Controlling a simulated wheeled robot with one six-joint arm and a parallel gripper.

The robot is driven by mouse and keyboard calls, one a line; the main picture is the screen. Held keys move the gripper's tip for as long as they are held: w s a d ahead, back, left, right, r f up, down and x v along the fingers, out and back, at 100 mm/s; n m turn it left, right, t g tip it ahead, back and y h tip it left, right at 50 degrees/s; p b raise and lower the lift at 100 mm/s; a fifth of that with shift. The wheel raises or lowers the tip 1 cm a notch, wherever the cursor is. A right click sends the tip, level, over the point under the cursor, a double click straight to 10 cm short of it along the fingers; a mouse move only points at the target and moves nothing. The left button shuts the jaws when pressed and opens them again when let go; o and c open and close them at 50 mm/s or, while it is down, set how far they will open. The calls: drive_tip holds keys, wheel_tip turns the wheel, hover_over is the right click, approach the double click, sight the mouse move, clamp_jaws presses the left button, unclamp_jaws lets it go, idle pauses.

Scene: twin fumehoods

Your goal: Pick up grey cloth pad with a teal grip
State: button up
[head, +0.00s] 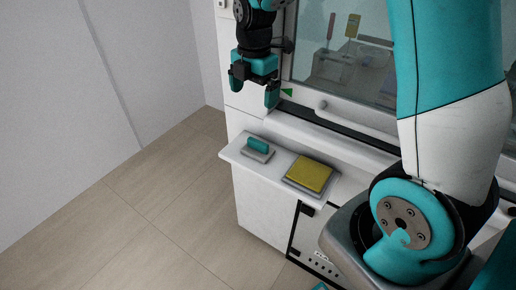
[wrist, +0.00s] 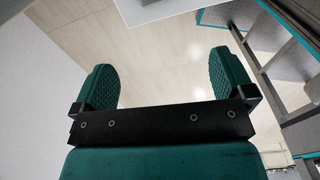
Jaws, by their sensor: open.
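The grey cloth pad with a teal grip (head: 257,149) lies at the left end of a narrow white shelf in the head view. Its teal grip faces up. My gripper (head: 254,94) is above the shelf, well clear of the pad, with nothing between its fingers. The pad cannot be made out in the wrist view.
A yellow pad on a grey tray (head: 310,174) lies right of the cloth pad on the white shelf (head: 279,172). Behind is the fumehood with its glass sash (head: 340,60) and coloured items inside. Open floor (head: 150,220) lies left of the shelf.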

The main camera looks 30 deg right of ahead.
drive_tip(key=w+d+f+n, duration=0.1)
drive_tip(key=d+f, duration=0.1)
approach(257, 142)
drive_tip(key=f, duration=0.5)
drive_tip(key=shift+w+d+p, duration=0.1)
drive_tip(key=shift+w+p, duration=0.15)
drive_tip(key=shift+p, duration=0.1)
drive_tip(key=shift+s+a+f+p, duration=0.15)
drive_tip(key=shift+f+p, duration=0.1)
drive_tip(key=shift+f, duration=1.25)
drive_tip(key=shift+s+a+f+p, duration=0.1)
drive_tip(key=shift+f+p, duration=0.15)
drive_tip(key=shift+f, duration=1.25)
drive_tip(key=c, duration=1)
drive_tip(key=shift+a+r+b, duration=0.25)
drive_tip(key=shift+r+b, duration=0.1)
drive_tip(key=shift+r, duration=0.2)
wheel_tip(257, 142, up, 6)
drive_tip(key=shift+b, duration=0.3)
drive_tip(key=s+a+b, duration=0.1)
drive_tip(key=s+a, duration=0.2)
drive_tip(key=a, duration=0.6)
drive_tip(key=s+a+b, duration=0.2)
drive_tip(key=s+a, duration=0.2)
drive_tip(key=a, duration=0.5)
drive_tip(key=shift+s, duration=0.25)
